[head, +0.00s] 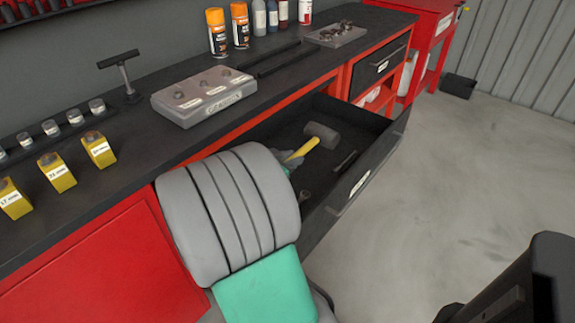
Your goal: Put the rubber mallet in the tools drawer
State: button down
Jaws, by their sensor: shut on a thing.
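The rubber mallet (322,135) has a grey head and a yellow handle. It shows over the inside of the open tools drawer (375,172), a dark drawer with a white label on its front.
A dark slim tool (345,161) lies in the drawer. The black worktop (130,150) holds a grey labelled case (203,95), yellow labelled blocks (57,172) and spray cans (216,32). A red cart (432,45) stands behind.

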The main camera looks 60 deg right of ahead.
jog(key=w+f+b+x, duration=0.1)
jog(key=w+x, duration=0.1)
jog(key=x, duration=0.8)
jog(key=b, duration=0.1)
send_over(307, 170)
jog(key=a, duration=0.1)
notch_tip(307, 170, down, 4)
jog(key=shift+f, duration=0.2)
jog(key=shift+d+f, duration=0.25)
jog(key=f, duration=0.3)
jog(key=shift+d+f+b, duration=0.2)
jog(key=shift+b, duration=0.15)
jog(key=c, duration=1.3)
grip_release()
jog(key=shift+f, duration=0.1)
jog(key=shift+o, duration=0.2)
jog(key=p+v, duration=0.1)
jog(key=v, duration=1.1)
jog(key=shift+a, duration=0.1)
